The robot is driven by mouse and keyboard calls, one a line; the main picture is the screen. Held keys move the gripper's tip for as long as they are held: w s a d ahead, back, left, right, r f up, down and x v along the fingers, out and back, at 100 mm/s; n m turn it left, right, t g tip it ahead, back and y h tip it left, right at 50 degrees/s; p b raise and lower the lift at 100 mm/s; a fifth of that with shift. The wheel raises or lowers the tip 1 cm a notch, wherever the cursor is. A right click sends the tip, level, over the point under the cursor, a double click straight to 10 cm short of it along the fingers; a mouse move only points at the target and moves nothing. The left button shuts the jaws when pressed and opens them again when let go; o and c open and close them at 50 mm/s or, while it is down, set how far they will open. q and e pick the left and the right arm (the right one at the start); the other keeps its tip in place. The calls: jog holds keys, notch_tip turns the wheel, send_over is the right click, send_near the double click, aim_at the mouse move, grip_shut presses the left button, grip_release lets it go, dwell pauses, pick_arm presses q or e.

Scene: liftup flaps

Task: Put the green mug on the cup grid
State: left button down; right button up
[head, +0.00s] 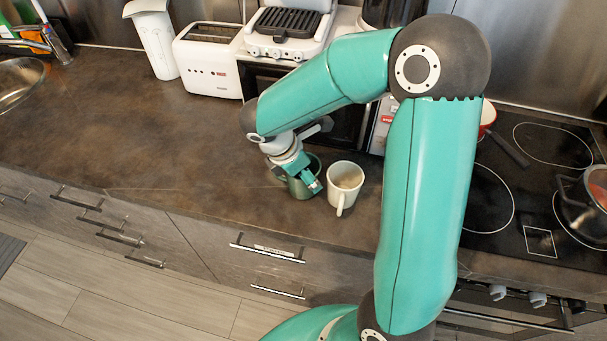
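The dark green mug (301,190) stands on the brown countertop near its front edge, partly covered by my gripper. My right gripper (303,181) reaches down from the upper left and is at the mug's rim. I cannot tell whether its fingers are closed on the mug or only around it. I cannot make out the cup grid. A machine (379,124) stands at the back behind my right arm, which hides most of it. My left gripper is not in view.
A white mug (345,184) stands close on the right of the green mug. A white toaster (208,62), a grill (283,33) and a white pitcher (153,40) stand at the back. A stove (535,185) with pans is at right. The left countertop is clear.

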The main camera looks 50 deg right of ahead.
jog(key=shift+f, duration=0.15)
jog(key=shift+f, duration=0.1)
jog(key=o, duration=1.3)
jog(key=shift+o, duration=0.2)
